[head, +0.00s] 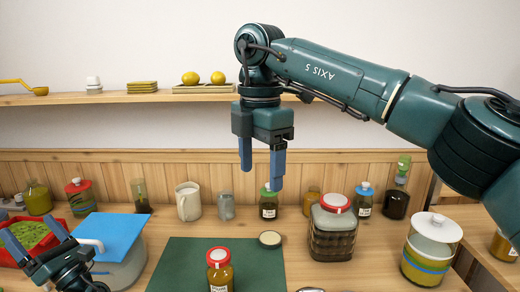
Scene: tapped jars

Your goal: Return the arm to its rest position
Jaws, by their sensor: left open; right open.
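My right arm (345,75) comes in from the right, raised high over the counter. Its gripper (261,178) hangs pointing down in front of the wooden back panel, with its two blue fingers apart and nothing between them. My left gripper (34,237) is low at the left edge, its blue fingers spread and empty. In the picture it overlaps the red tray (60,250) of green stuff. I cannot tell whether it touches the tray.
A jar with a red lid (219,270) and a loose round lid (270,238) are on the green mat (185,262). A large red-lidded jar (333,230), a white-lidded pot (430,250) and a blue-covered container (112,238) flank it. A shelf (140,98) runs behind.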

